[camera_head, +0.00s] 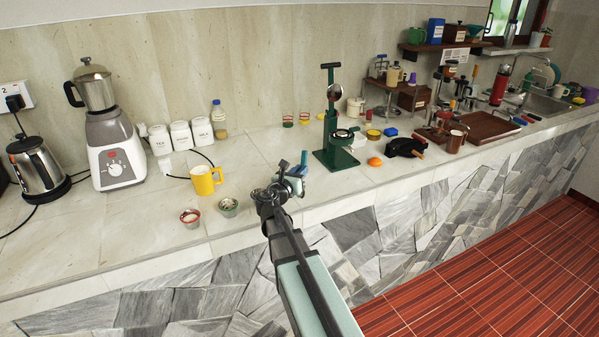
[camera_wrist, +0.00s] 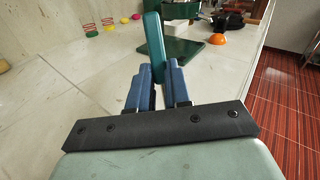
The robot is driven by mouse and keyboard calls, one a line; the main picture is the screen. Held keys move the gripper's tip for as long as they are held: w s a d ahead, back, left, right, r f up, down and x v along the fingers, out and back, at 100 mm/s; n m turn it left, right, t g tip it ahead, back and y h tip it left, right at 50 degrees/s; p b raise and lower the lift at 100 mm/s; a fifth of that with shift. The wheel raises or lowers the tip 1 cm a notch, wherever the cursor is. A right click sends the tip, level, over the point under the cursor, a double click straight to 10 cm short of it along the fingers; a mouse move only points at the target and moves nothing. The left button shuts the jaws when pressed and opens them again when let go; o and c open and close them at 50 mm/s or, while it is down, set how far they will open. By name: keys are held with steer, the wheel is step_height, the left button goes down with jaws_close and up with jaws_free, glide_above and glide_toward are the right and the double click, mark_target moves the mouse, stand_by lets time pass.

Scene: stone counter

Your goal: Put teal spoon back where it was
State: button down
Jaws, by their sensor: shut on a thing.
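The teal spoon shows in the wrist view as an upright teal piece (camera_wrist: 152,48) standing up between the blue fingers of my gripper (camera_wrist: 158,80). My gripper is shut on it. In the head view my gripper (camera_head: 291,178) is above the front part of the counter, right of the yellow mug. A small teal tip of the spoon (camera_head: 304,158) shows there. The rest of the spoon is hidden by the fingers. I cannot tell its lower end.
A yellow mug (camera_head: 206,180) and two small bowls (camera_head: 190,217) (camera_head: 228,207) stand left of my gripper. A green lever press (camera_head: 337,140) and an orange dome (camera_head: 374,162) stand to the right. The counter (camera_head: 120,240) at the front left is clear.

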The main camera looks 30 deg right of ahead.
steer(key=c, duration=1.1)
jaws_free()
